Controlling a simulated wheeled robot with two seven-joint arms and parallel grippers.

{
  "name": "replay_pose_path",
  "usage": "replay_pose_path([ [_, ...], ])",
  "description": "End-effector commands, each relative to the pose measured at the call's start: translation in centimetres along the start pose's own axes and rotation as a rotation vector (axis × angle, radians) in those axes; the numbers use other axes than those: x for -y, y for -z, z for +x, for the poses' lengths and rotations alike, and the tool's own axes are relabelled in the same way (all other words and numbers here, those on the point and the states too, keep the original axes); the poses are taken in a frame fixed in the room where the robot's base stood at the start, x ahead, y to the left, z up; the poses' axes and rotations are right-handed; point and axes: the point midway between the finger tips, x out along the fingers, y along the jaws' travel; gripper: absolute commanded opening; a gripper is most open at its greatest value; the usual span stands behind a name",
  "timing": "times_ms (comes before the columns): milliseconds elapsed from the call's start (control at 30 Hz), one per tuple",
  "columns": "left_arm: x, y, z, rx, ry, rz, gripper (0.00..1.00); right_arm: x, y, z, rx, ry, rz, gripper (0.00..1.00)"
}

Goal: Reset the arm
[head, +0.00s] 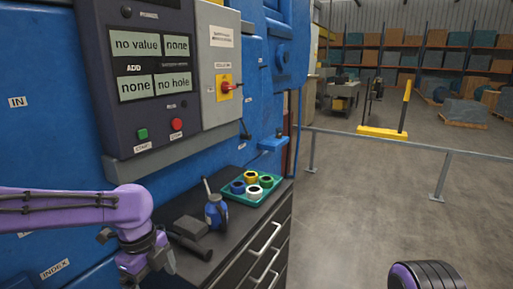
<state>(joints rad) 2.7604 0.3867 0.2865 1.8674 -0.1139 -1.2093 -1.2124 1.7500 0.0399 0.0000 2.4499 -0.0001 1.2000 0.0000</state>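My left arm, purple and grey, comes in from the left. Its gripper (148,262) hangs at the lower left, in front of the blue machine and beside the near end of the dark bench. Its fingers are too small and partly cut off to tell whether they are open or shut. A purple and black rounded part (428,276) shows at the bottom right and appears to belong to my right arm. My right gripper is out of the picture. No rotor stand shows clearly in this view.
A blue machine (50,150) carries a control panel (150,75) with readouts, green and red buttons, and a red-yellow switch (226,87). A drawer bench (225,240) holds a blue can (216,213) and a green tray (238,193) with coloured rings. A grey railing (400,146) crosses open floor at right.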

Motion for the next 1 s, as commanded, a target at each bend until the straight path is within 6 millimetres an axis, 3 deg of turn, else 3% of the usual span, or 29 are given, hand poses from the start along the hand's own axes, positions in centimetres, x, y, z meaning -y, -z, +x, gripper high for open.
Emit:
replay_pose_path([
  [267,-0.1,2.1,8.6,-0.104,0.011,-0.318,0.93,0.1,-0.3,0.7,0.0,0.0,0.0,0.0],
  [467,-1.9,3.8,18.4,-0.184,0.018,-0.757,0.93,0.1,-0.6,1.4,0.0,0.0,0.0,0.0],
  [567,-4.8,4.3,24.9,-0.201,0.028,-1.095,0.93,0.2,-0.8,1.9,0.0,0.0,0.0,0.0],
  [600,-6.4,4.4,27.6,-0.198,0.041,-1.252,0.93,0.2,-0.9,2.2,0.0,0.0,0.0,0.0],
  [733,-13.5,3.3,34.6,-0.139,0.141,-1.767,0.93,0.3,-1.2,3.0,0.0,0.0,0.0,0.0],
  [833,-19.5,1.7,37.3,-0.07,0.281,-2.089,0.93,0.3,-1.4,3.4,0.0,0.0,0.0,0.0],
  [900,-23.1,0.5,37.9,-0.03,0.391,-2.25,0.93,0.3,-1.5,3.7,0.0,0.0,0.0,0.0],
  [1000,-26.4,-0.7,37.7,-0.001,0.526,-2.388,0.93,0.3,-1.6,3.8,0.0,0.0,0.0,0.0],
])
